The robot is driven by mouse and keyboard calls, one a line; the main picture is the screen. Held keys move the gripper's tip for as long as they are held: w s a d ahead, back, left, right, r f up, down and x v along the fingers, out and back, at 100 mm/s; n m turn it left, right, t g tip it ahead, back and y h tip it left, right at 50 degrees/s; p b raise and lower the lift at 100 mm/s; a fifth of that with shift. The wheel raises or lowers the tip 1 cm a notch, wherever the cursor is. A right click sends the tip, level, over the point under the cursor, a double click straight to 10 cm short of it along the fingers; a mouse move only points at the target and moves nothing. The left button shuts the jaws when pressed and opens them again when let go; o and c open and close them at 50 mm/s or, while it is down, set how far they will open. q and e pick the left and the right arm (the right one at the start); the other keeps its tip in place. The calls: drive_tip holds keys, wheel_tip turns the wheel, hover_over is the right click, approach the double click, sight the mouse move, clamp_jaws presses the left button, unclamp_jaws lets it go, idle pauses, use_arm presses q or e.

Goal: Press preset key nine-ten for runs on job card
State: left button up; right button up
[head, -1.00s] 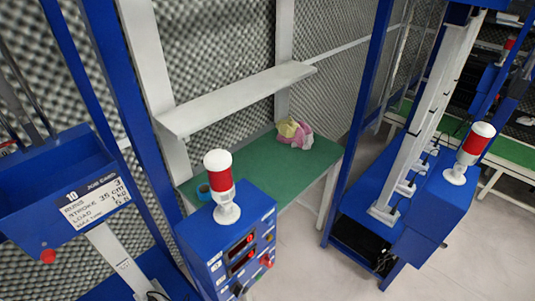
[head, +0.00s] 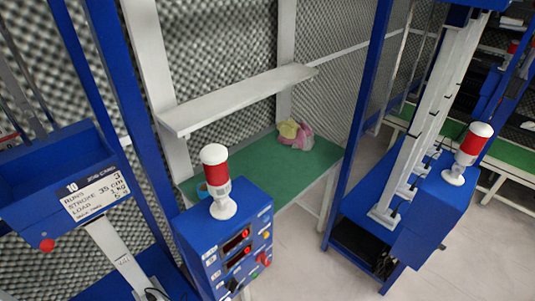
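The white job card (head: 96,192) is on the front of the blue bin-like housing at the left. It is headed with a 10 and lists RUNS 3 and STROKE 35 cm; the lower lines are hard to read. The blue control box (head: 196,222) stands at the lower middle, with a red and white beacon (head: 216,178) on top. Its slanted front has two dark displays with red digits, the upper display (head: 236,241) and one below it. Small pale labels or keys (head: 212,259) run down the panel's left side, too small to read. Neither gripper is in view.
A red knob (head: 47,245) sits on the left housing. A green bench (head: 309,172) behind the box holds a pink and yellow cloth-like bundle (head: 295,132) under a white shelf (head: 238,97). Another blue machine stands right. Pale floor (head: 290,262) is clear between them.

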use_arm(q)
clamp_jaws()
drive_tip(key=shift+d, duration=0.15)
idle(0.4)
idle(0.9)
